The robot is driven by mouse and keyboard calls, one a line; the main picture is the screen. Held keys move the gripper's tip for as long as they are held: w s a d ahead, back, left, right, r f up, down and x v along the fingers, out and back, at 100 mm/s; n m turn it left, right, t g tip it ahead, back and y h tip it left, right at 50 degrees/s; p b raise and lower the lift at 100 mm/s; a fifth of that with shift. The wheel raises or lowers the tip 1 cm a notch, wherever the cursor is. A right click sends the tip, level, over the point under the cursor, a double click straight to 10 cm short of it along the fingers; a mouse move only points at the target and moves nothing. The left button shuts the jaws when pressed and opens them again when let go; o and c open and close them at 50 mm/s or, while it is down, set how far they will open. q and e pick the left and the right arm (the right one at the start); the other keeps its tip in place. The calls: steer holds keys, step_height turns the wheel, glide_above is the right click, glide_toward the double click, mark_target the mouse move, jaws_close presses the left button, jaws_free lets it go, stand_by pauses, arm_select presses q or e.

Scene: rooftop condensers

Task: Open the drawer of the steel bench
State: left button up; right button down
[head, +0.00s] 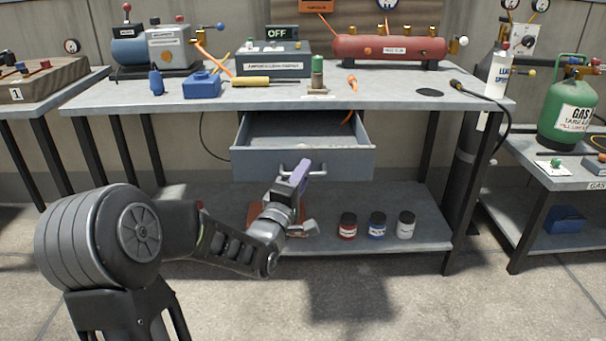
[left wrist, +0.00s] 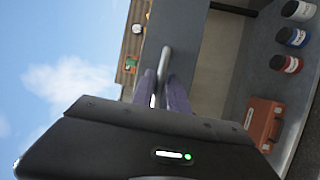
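The steel bench (head: 225,97) stands in front of me, and its grey drawer (head: 347,164) is pulled out, with its inside showing from above. The inside looks mostly empty. My left gripper (head: 302,170) is at the bar handle on the middle of the drawer front. In the left wrist view, the purple fingers (left wrist: 162,90) lie on both sides of the handle (left wrist: 165,62) and appear closed on it. My right gripper is in neither view.
The lower shelf holds red, blue and white-labelled jars (head: 377,226) and a red-brown toolbox (left wrist: 263,122). Tools and a red tank (head: 389,48) stand on the bench top. A green gas cylinder (head: 567,112) is on the right table. The floor before the bench is clear.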

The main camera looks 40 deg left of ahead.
arm_select(q)
steer(key=p+v, duration=0.1)
steer(key=v, duration=0.6)
steer(key=shift+s, duration=0.4)
stand_by(0.4)
